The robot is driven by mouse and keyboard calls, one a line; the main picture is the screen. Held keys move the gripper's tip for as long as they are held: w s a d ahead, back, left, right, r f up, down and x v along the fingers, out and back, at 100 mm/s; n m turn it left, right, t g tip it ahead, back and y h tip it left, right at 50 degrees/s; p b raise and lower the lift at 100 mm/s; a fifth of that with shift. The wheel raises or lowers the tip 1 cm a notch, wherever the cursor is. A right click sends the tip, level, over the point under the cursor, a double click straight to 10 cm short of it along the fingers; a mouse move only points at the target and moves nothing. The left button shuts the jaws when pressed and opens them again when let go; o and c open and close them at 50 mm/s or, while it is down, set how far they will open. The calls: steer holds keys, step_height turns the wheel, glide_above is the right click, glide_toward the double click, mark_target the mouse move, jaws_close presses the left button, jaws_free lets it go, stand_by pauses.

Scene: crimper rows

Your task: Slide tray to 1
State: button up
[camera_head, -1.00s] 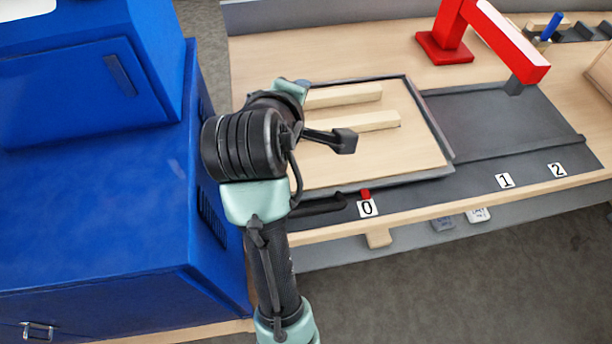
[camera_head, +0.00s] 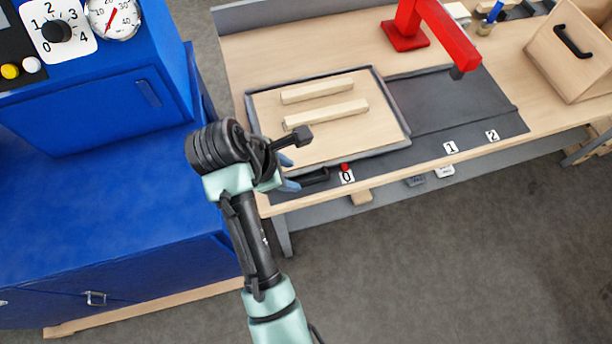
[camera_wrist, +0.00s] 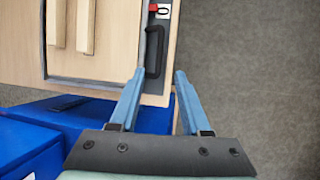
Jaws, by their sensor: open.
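The tray (camera_head: 388,136) is a flat light-wood board with a grey rim, on the dark track of the bench. Two pale wooden bars (camera_head: 326,114) lie on it. Its black handle (camera_head: 313,177) is at the front edge, left of the label 0 (camera_head: 347,177) and its red marker. The labels 1 (camera_head: 451,147) and 2 (camera_head: 492,136) are farther right on the track. My gripper (camera_wrist: 158,78) is open with blue fingers. In the wrist view the handle (camera_wrist: 156,52) lies just ahead of the fingertips, roughly between them. I see no contact.
A blue machine cabinet (camera_head: 110,200) with a dial and gauge stands close on the left. A red crimper arm (camera_head: 440,30) overhangs the back of the track. The dark track (camera_head: 450,100) right of the tray is clear. A wooden box (camera_head: 575,50) stands at the far right.

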mark_target(309, 183)
steer(key=x, duration=1)
steer(key=shift+f, duration=0.35)
jaws_close()
stand_by(0.8)
